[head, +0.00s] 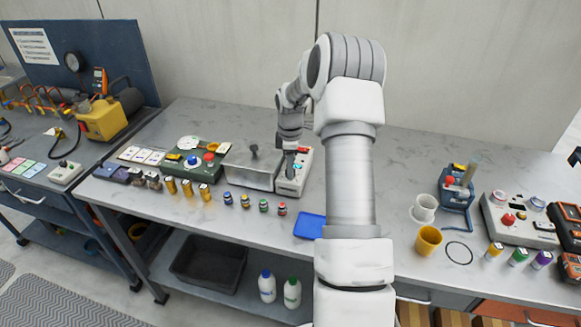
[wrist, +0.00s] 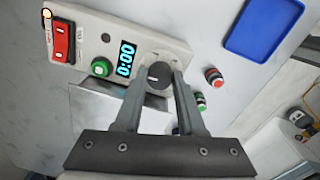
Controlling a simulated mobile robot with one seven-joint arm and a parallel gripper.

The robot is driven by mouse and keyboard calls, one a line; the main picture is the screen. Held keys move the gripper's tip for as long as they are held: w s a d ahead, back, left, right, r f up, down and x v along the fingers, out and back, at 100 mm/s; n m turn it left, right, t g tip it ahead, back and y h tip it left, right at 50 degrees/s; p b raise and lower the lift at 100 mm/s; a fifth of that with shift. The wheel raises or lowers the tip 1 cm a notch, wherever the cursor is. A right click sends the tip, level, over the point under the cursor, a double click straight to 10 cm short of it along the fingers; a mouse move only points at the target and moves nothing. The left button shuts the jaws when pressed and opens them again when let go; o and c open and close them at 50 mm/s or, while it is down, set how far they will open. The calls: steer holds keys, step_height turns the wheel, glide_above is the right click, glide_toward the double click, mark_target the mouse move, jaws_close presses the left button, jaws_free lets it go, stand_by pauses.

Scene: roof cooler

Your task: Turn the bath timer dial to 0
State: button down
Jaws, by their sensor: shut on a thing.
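The bath timer dial (wrist: 158,76) is a dark round knob with a light pointer mark, at one end of a light grey control panel (wrist: 180,50). A display (wrist: 126,59) beside it reads 0:00 in the wrist view. My gripper (wrist: 155,82) has its two fingers on either side of the dial and is shut on it. In the head view my gripper (head: 289,155) reaches down over the panel (head: 298,182), and the dial is hidden there.
The panel also has a green button (wrist: 102,66) and a red switch (wrist: 64,42). A metal bath (head: 250,167) stands to its left in the head view. A blue tray (head: 309,226) and several small vials (head: 263,205) lie in front. Bare tabletop lies between them.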

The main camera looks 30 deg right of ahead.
steer(key=c, duration=0.5)
jaws_free()
steer(key=shift+r, duration=0.1)
step_height(320, 180, up, 17)
steer(key=shift+s+a+r, duration=0.15)
steer(key=shift+s+a, duration=0.05)
steer(key=shift+s, duration=0.1)
